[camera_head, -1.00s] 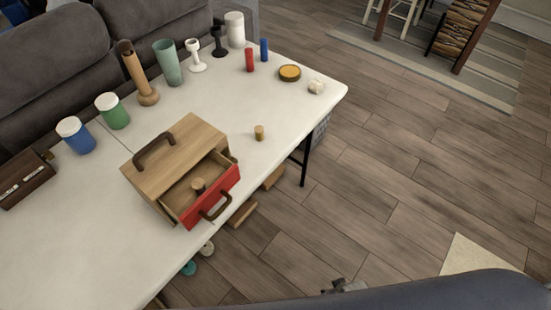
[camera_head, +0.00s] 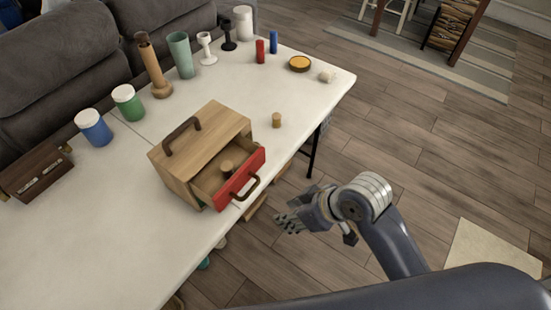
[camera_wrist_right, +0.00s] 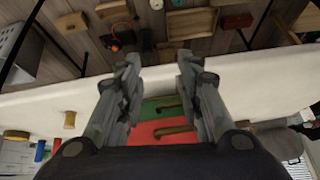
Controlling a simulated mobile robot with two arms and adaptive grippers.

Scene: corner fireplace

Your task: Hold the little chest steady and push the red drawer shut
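The little wooden chest (camera_head: 178,166) with a dark handle on top stands near the front edge of the white table. Its red drawer (camera_head: 240,178) is pulled partly out, and a small wooden knob-like piece (camera_head: 227,168) shows inside it. My right gripper (camera_head: 288,222) is off the table edge, to the right of and below the drawer in the picture, touching nothing. In the right wrist view its two fingers (camera_wrist_right: 157,85) are apart and empty. The red drawer front (camera_wrist_right: 165,132) and a green drawer front (camera_wrist_right: 155,108) show beyond them. My left gripper is not visible.
The table (camera_head: 120,250) also bears a blue-banded jar (camera_head: 94,128), a green-banded jar (camera_head: 128,103), a dark box (camera_head: 38,175), a small wooden cylinder (camera_head: 277,120) and several items at the back. Floor to the right is open.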

